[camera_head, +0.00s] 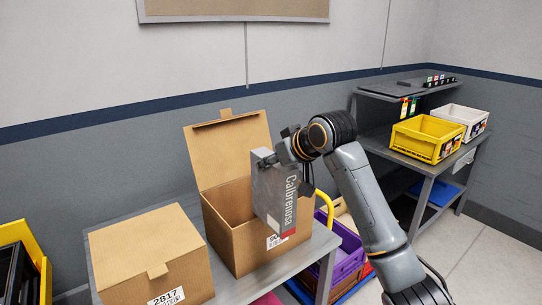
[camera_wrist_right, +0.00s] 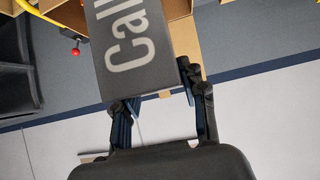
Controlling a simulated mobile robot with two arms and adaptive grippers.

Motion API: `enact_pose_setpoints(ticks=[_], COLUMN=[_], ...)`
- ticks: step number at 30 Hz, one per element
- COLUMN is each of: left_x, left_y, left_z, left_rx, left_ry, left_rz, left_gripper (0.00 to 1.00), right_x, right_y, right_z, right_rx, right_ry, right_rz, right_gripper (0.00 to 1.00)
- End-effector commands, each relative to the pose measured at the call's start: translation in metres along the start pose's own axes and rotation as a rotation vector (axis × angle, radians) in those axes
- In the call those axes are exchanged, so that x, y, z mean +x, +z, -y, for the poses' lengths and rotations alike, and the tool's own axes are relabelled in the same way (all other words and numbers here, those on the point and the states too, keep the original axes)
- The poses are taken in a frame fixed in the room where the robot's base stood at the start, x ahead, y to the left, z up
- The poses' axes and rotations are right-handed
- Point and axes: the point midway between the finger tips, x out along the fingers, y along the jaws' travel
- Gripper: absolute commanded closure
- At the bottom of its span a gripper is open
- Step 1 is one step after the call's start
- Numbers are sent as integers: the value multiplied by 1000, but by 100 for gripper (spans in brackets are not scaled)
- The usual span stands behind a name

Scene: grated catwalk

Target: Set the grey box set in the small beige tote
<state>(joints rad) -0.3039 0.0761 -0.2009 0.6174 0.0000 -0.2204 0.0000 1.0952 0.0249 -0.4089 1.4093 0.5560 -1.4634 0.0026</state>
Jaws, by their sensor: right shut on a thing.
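The grey box set (camera_head: 272,195) is a flat grey box with white lettering and a red patch low down. My right gripper (camera_head: 284,156) is shut on its upper end and holds it upright, in front of the open cardboard box. In the right wrist view the grey box set (camera_wrist_right: 135,38) sits between the two fingers. An off-white tote (camera_head: 463,119) stands on the bench at the right, behind a yellow tote. A beige surface (camera_head: 345,217) shows above the purple crate, mostly hidden by my arm; I cannot tell whether it is a tote. My left gripper is out of view.
An open cardboard box (camera_head: 238,240) and a closed one (camera_head: 150,255) stand on a grey table. A yellow tote (camera_head: 425,138) is on the right bench. A purple crate (camera_head: 345,262) with a yellow handle is low beside the table. Floor is clear at far right.

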Motion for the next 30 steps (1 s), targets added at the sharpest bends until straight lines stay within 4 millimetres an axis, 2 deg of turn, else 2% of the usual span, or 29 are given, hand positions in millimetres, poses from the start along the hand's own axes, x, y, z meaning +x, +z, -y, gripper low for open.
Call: enact_pose_setpoints(ticks=[8, 17, 23, 30], left_x=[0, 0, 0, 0], left_y=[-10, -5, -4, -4], left_z=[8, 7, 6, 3], left_rx=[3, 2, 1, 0], left_ry=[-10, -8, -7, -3], left_rz=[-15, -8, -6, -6], left_gripper=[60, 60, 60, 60], right_x=[-9, -20, -32, -52], right_y=[32, 80, 125, 204], right_z=[0, 1, 2, 2], right_rx=[27, 69, 109, 178], right_ry=[37, 93, 145, 236], right_rz=[-2, -1, 0, 4], right_gripper=[100, 100, 100, 100])
